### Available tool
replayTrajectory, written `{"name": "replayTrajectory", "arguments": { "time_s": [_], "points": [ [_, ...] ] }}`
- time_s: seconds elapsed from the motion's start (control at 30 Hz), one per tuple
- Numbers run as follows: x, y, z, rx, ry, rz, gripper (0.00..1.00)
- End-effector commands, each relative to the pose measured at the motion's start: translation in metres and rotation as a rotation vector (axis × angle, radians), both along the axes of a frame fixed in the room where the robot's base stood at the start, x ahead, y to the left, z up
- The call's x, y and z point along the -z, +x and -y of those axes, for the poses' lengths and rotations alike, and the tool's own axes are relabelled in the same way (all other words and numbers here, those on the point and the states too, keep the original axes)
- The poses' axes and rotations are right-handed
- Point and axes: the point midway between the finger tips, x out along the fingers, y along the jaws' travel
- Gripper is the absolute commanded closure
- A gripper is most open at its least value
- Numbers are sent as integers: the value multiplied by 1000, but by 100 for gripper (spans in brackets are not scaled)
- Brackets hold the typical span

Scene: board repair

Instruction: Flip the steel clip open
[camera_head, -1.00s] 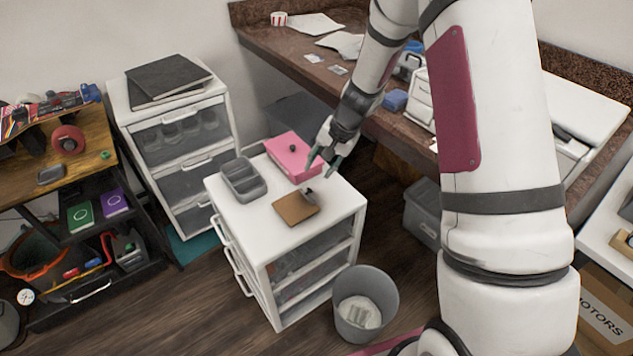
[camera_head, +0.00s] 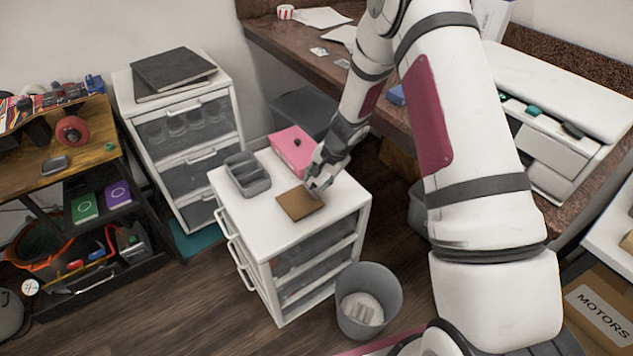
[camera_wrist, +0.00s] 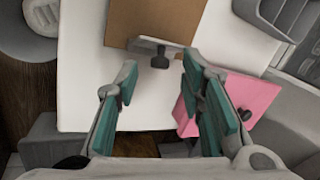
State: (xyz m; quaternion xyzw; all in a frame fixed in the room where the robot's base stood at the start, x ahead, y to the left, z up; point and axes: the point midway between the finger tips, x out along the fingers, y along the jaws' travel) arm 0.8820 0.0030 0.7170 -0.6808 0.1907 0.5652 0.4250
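The brown clipboard (camera_head: 297,205) lies flat on top of the white drawer unit (camera_head: 245,208). In the wrist view, the steel clip (camera_wrist: 147,43) sits on the near edge of the board (camera_wrist: 175,20), with a dark knob-like lever (camera_wrist: 160,60) sticking out toward me. My gripper (camera_head: 317,186) is low over the clip end of the board and mostly hides the clip in the head view. In the wrist view, the teal-padded fingers of my gripper (camera_wrist: 160,68) are open, one on each side of the lever, with visible gaps. Whether a fingertip touches the clip cannot be told.
A pink box (camera_head: 292,148) with a dark knob stands behind the board, close to my gripper's right finger in the wrist view. A grey divided tray (camera_head: 247,175) is at the back left of the unit top. A grey bin (camera_head: 368,300) stands on the floor in front.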

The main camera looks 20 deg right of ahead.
Motion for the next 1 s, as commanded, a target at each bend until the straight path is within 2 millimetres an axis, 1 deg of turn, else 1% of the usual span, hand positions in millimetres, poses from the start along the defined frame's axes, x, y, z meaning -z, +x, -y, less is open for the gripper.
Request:
{"name": "replayTrajectory", "arguments": {
  "time_s": [0.03, 0.2, 0.47, 0.57, 0.6, 0.63, 1.0],
  "points": [
    [5, 1, -1, 1, 0, -1, 64],
    [13, 4, -3, 1, -1, 0, 64],
    [13, 4, -3, 0, -1, 1, 64],
    [13, 4, -3, 0, 0, 0, 85],
    [13, 4, -3, 0, 0, 0, 94],
    [13, 4, -3, 0, 0, 0, 100],
    [14, 4, -2, 1, 3, -2, 100]
  ]
}}
